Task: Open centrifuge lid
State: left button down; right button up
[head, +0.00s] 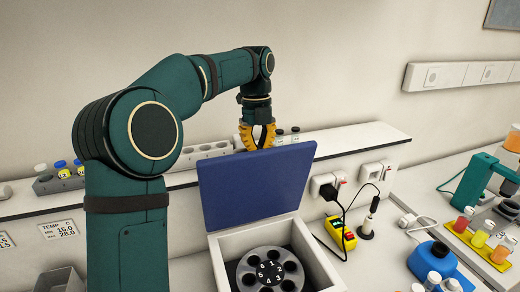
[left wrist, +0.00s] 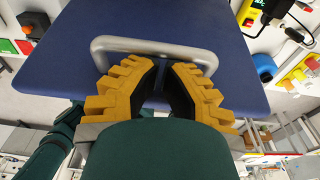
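The centrifuge (head: 325,262) is a white box with its blue lid (head: 258,187) standing raised at the back. Inside is a grey rotor (head: 247,262) with round holes and numbers. The left wrist view shows the lid's outer face (left wrist: 235,50) and its grey bar handle (left wrist: 125,43). My left gripper (head: 259,149) is behind the lid's top edge, with yellow fingers pointing down. In the left wrist view its fingers (left wrist: 163,68) are at the handle, with a narrow gap between the tips. I cannot tell whether they touch the bar. My right gripper is not in view.
A white ledge (head: 365,137) with a grey holder (head: 200,151) runs behind the centrifuge. A yellow switch box (head: 341,233), plugs and cables lie to its right. Farther right are a blue device (head: 431,260), a yellow tray (head: 487,262) of sample jars and a teal instrument (head: 483,178).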

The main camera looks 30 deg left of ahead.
pick_arm(q)
jog(key=shift+w+a, duration=0.45)
jog(key=shift+a, duration=0.1)
jog(key=shift+r, duration=0.1)
jog(key=shift+w+a+r, duration=0.15)
jog(key=shift+r, duration=1.7)
jog(key=shift+w+a+r, duration=0.1)
jog(key=shift+r, duration=1.75)
